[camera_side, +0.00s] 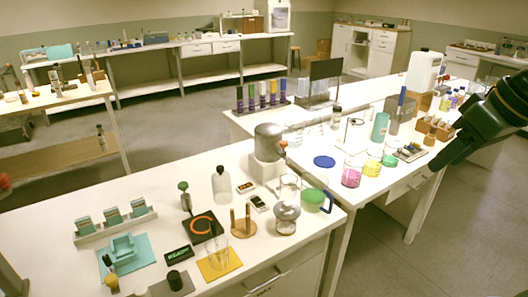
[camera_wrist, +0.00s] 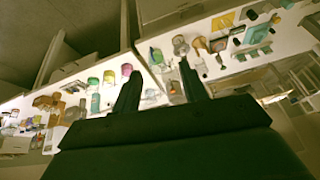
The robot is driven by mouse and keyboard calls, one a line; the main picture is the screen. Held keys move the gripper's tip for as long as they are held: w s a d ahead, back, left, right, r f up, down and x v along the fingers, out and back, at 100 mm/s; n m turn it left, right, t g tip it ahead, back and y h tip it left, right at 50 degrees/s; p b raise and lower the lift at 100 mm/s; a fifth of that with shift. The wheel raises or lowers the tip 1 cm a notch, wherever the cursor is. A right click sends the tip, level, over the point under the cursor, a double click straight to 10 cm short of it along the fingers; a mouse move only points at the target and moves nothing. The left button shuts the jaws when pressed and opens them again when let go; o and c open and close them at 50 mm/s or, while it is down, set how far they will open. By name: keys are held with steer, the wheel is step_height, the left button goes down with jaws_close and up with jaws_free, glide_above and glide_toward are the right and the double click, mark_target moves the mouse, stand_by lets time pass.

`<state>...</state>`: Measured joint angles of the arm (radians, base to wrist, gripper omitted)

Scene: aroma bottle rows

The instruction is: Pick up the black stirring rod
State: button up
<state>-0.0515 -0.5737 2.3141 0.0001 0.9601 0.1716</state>
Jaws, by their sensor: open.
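I cannot pick out the black stirring rod with certainty in either view; thin dark lines among the glassware are too small to tell. My gripper (camera_wrist: 158,68) shows in the wrist view as two dark fingers, spread apart with nothing between them. In the side view, my dark arm end hangs at the right edge, above the right bench and apart from the things on it. A pink beaker (camera_side: 351,177), a yellow beaker (camera_side: 372,165) and a green beaker (camera_side: 390,155) stand on the right bench. The pink beaker (camera_wrist: 127,70) also shows left of the fingers in the wrist view.
A blue disc (camera_side: 324,161) lies left of the beakers. A tube rack (camera_side: 262,103) stands behind.

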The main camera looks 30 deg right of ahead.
steer(key=w+a+r+m+g, duration=0.1)
steer(key=w+a+r+m, duration=0.1)
steer(key=w, duration=0.4)
steer(key=w+a+r+m, duration=0.1)
steer(key=w+a+r, duration=0.15)
steer(key=w, duration=0.25)
steer(key=m+g, duration=0.4)
steer(key=m, duration=0.5)
glide_above(213, 223)
step_height(213, 223, down, 18)
steer(key=shift+w+d+f, duration=0.1)
steer(key=shift+f, duration=4.2)
steer(key=shift+f, duration=2.6)
